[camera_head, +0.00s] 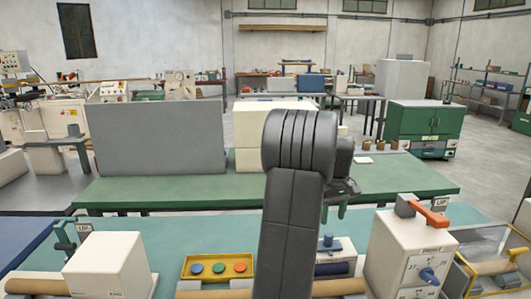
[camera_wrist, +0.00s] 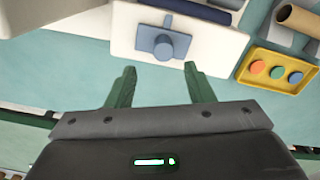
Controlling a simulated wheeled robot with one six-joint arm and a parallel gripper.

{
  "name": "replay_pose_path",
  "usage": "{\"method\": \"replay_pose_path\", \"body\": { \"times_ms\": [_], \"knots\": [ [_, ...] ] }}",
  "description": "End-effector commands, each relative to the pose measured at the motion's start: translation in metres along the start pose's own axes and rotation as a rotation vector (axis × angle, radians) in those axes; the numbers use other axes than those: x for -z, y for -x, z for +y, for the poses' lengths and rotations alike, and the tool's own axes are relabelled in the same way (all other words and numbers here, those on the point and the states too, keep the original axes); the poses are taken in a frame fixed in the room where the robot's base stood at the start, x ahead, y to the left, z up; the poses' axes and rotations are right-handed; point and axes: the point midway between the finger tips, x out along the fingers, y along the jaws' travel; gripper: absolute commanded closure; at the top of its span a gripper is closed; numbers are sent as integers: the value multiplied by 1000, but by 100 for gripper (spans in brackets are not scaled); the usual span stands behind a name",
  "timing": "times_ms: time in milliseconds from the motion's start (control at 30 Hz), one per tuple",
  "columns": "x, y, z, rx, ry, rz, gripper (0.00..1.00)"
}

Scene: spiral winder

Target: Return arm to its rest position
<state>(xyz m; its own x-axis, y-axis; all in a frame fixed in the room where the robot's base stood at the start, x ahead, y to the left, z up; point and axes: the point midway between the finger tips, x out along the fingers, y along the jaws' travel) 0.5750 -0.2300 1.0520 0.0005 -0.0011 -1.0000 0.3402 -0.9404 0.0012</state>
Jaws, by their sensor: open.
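My gripper (camera_wrist: 158,88) shows in the wrist view with its two green fingers apart and nothing between them. It hangs above the teal bench top (camera_wrist: 70,62). Beyond the fingertips is a white block with a blue knob (camera_wrist: 163,44); I cannot tell the exact gap to it. In the head view my dark arm rises up the middle. My gripper (camera_head: 335,213) is partly hidden behind the arm, with a green finger showing to its right.
A yellow tray with three coloured buttons (camera_head: 217,269) sits left of my arm. A white machine box with an orange lever (camera_head: 405,245) stands right. A white block (camera_head: 108,265) is at left. Behind is a green table (camera_head: 400,178) with a grey panel (camera_head: 155,137).

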Motion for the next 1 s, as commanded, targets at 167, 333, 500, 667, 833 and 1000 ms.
{"method": "replay_pose_path", "body": {
  "times_ms": [167,333,500,667,833,1000],
  "knots": [
    [-1,-37,-1,3,0,-4,52],
    [0,-68,-1,3,1,-3,52],
    [2,-85,-7,1,4,1,52],
    [6,-85,-17,1,2,0,52],
    [6,-84,-19,1,1,0,52],
    [6,-84,-19,2,1,0,52]
  ]
}}
